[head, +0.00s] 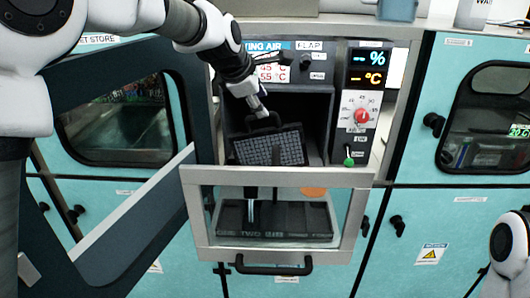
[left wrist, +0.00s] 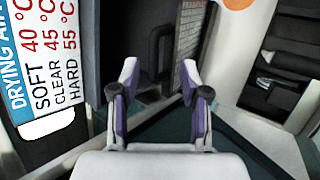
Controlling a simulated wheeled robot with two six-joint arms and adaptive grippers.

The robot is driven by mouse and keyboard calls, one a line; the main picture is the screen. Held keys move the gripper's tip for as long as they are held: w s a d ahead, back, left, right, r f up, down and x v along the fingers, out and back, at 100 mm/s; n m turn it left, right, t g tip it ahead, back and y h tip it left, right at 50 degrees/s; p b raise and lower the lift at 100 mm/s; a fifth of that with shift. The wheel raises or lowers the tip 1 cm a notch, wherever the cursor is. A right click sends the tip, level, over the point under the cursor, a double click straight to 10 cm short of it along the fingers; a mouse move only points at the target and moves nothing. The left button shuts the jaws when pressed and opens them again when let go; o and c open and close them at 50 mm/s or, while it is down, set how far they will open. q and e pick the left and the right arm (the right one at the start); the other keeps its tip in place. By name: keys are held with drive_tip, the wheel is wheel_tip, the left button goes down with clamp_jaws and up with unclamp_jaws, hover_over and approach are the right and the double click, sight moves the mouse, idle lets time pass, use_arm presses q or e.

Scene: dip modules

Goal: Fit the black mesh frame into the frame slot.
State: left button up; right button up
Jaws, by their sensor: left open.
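The black mesh frame (head: 270,149), with a loop handle on top, leans inside the open dryer bay, above and behind the glazed front. My left gripper (head: 258,108) is just above its handle. In the left wrist view the gripper (left wrist: 160,82) is open, its purple-padded fingers apart, with the dark handle (left wrist: 159,48) beyond and between them; I cannot tell whether they touch it. A black lettered base (head: 290,220) shows low behind the window; I cannot make out the frame slot itself. My right gripper is out of view.
A grey-framed window front (head: 275,175) with a black handle (head: 273,268) stands before the bay. The control panel (head: 364,105) with a red dial is to its right. An opened dark door (head: 120,235) is on the left. An orange disc (head: 313,192) shows behind the window.

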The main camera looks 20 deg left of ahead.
sight(270, 116)
use_arm(q)
drive_tip(key=p+x, duration=0.2)
drive_tip(key=x, duration=0.5)
drive_tip(key=shift+a, duration=0.25)
clamp_jaws()
drive_tip(key=shift+s, duration=0.1)
